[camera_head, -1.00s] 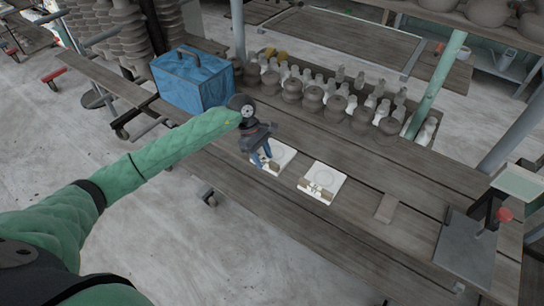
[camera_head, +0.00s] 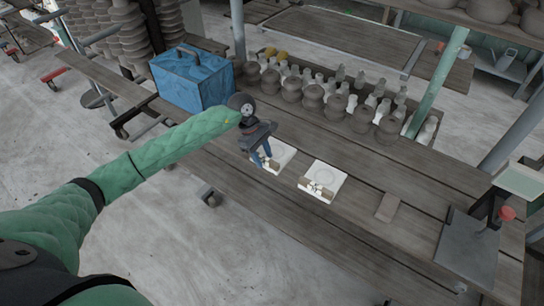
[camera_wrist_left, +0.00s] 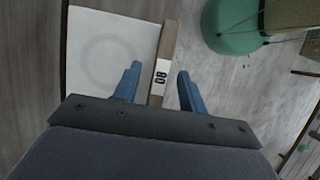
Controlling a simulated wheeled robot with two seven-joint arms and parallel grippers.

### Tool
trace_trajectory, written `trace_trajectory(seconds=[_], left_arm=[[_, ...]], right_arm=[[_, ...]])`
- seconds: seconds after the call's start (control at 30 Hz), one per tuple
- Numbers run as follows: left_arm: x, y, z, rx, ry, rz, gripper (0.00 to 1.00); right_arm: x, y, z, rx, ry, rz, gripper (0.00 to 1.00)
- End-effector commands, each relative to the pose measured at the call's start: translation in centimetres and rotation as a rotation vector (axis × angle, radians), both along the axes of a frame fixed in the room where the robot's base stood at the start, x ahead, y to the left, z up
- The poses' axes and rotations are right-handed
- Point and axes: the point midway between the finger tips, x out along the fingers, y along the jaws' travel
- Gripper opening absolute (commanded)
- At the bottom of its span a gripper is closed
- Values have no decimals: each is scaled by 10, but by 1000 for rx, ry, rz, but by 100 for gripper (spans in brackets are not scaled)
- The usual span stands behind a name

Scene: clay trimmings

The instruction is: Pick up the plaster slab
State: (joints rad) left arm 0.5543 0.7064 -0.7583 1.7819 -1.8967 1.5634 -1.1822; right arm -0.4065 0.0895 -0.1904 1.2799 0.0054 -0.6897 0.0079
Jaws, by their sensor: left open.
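A white square plaster slab (camera_head: 283,153) with a faint ring mark lies flat on the wooden bench. A second similar white slab (camera_head: 328,174) lies to its right, with brown and white pieces along its near edge. My left gripper (camera_head: 266,162) points down at the near edge of the left slab and hides part of it. In the left wrist view the slab (camera_wrist_left: 98,50) has a brown edge strip with a white label reading "80" or "08". The open blue fingers (camera_wrist_left: 159,72) lie on either side of that strip in the picture. Contact cannot be told. My right gripper is out of view.
A blue box (camera_head: 193,80) stands on the bench to the left. Rows of grey and white pots (camera_head: 320,95) stand behind the slabs. A small brown block (camera_head: 387,207) and a dark plate (camera_head: 465,248) lie to the right. Bare bench lies between them.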

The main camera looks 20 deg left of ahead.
Motion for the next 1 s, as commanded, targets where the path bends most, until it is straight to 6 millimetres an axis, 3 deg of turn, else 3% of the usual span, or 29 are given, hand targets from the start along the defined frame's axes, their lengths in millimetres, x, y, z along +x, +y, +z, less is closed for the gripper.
trace_trajectory(seconds=[0.63,0.67,0.87,1.0], left_arm=[[0,0,-2,0,0,0,42],[0,0,-2,0,0,0,40],[0,0,-2,0,0,0,1],[0,0,-1,0,-1,0,0]], right_arm=[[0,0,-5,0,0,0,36],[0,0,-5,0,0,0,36],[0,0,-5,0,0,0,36],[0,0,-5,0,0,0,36]])
